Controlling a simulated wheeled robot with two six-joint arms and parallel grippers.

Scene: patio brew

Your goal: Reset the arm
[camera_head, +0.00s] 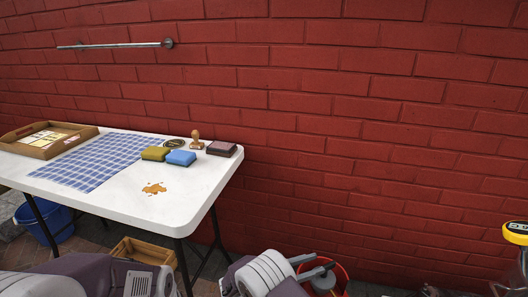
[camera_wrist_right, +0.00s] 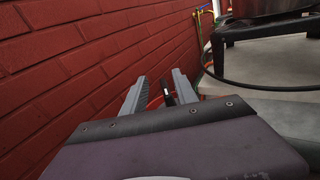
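My right gripper (camera_head: 324,260) is at the bottom middle of the head view, over a red bucket (camera_head: 342,274) beside the brick wall. Its two grey fingers also show in the right wrist view (camera_wrist_right: 158,84), spread apart with nothing seen held between them. A dark object (camera_wrist_right: 167,97) shows in the gap, beyond or below the fingers; I cannot tell what it is. My left arm shows at the lower left of the head view, but its gripper is out of view.
A white table (camera_head: 205,190) holds a wooden tray (camera_head: 75,148), a checked cloth (camera_head: 95,165), two sponges and a brown spill (camera_head: 154,188). A wooden crate (camera_head: 150,248) and blue bucket (camera_head: 50,222) stand below. A black stand (camera_wrist_right: 235,32) and hose are right in the wrist view.

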